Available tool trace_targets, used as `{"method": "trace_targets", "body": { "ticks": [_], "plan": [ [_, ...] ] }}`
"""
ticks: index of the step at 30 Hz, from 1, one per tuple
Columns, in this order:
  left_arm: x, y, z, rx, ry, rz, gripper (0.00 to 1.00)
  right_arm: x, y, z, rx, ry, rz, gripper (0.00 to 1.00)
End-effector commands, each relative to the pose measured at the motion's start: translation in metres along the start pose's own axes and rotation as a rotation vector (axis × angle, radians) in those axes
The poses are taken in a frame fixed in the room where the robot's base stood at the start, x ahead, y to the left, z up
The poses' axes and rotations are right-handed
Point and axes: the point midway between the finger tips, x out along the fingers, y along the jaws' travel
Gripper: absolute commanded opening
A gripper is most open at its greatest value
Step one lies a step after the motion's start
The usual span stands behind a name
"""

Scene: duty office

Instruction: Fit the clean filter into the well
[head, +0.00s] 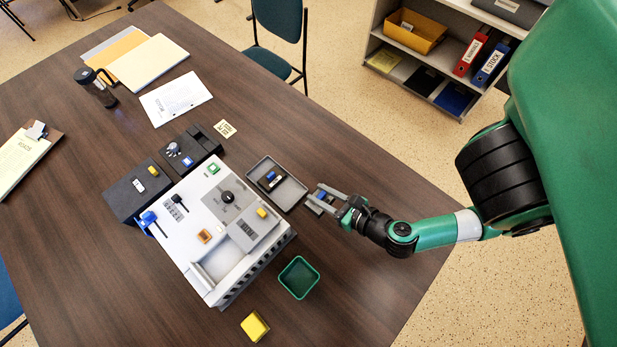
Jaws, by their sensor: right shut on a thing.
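My right gripper (316,196) is just right of a grey tray (294,196), with its fingers around a small dark block with a blue top (322,196). A similar small dark block with blue on it (270,181) lies in the tray. I cannot tell which of the two is the clean filter. A white machine (200,205) stands left of the tray, with a black knob, a grey panel and a long recess (222,262) at its front. I cannot tell which opening is the well. My left gripper is not in view.
A green open bin (299,277) and a yellow block (255,326) stand near the machine's front. Dark boxes (139,190) adjoin its left side. The table right of the bin is clear.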

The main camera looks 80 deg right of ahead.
Motion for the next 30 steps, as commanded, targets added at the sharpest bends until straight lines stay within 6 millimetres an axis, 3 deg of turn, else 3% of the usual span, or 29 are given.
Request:
{"method": "trace_targets", "body": {
  "ticks": [12,17,23,30],
  "plan": [
    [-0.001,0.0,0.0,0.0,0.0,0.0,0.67,-0.008,-0.002,0.004,0.005,-0.015,-0.002,0.0],
    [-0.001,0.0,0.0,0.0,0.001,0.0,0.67,0.001,0.014,0.014,0.019,-0.024,-0.015,0.0],
    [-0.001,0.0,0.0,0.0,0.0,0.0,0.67,0.031,0.07,0.051,0.032,-0.02,-0.026,0.0],
    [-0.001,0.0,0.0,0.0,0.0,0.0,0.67,0.063,0.162,0.111,-0.033,0.0,0.114,0.0]
  ]
}}
